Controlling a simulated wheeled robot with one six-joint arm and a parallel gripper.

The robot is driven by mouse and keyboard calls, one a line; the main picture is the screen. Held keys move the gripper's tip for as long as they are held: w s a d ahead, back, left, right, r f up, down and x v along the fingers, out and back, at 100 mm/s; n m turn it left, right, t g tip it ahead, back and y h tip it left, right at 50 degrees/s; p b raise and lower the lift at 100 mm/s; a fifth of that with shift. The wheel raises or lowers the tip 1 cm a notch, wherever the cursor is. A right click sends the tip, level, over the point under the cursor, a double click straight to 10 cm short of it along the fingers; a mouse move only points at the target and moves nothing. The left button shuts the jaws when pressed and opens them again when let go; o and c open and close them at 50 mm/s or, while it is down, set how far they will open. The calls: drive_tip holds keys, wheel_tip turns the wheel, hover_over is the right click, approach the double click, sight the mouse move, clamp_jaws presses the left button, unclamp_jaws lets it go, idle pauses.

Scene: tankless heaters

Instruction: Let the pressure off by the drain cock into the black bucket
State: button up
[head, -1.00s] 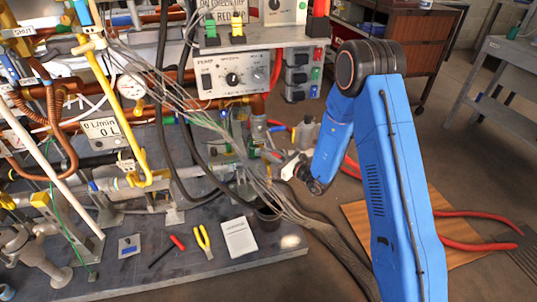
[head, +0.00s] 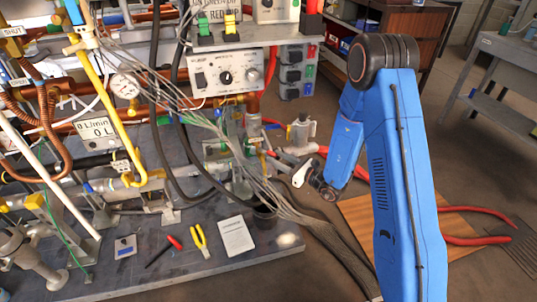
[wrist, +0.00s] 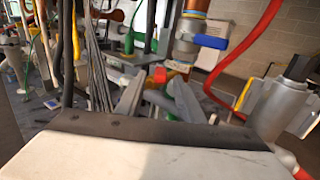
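My gripper (wrist: 160,92) is open in the wrist view, its two grey fingers apart with nothing held between them. A small red part and a green part (wrist: 183,100) show just past the fingertips. A blue-handled valve (wrist: 210,41) hangs under a copper pipe, above and right of the fingers. I cannot tell which fitting is the drain cock. In the head view the black bucket (head: 264,214) stands at the bench's right edge, partly behind grey cables. My white gripper (head: 302,173) is above and right of the bucket, apart from it; its fingers are unclear.
Grey cables (head: 290,208) run down beside the bucket. A pump control box (head: 228,77) overhangs the pipework. A red hose (wrist: 240,47) passes right of the gripper, near a grey cylinder (wrist: 277,105). Pliers (head: 200,243), a screwdriver and a white card lie on the bench.

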drive_tip(key=v, duration=1)
drive_tip(key=shift+s, duration=0.1)
idle(0.9)
drive_tip(key=x, duration=1.1)
drive_tip(key=r+x, duration=0.1)
drive_tip(key=x, duration=0.5)
drive_tip(key=shift+w+a, duration=0.15)
drive_tip(key=shift+w, duration=0.05)
drive_tip(key=shift+c, duration=0.6)
clamp_jaws()
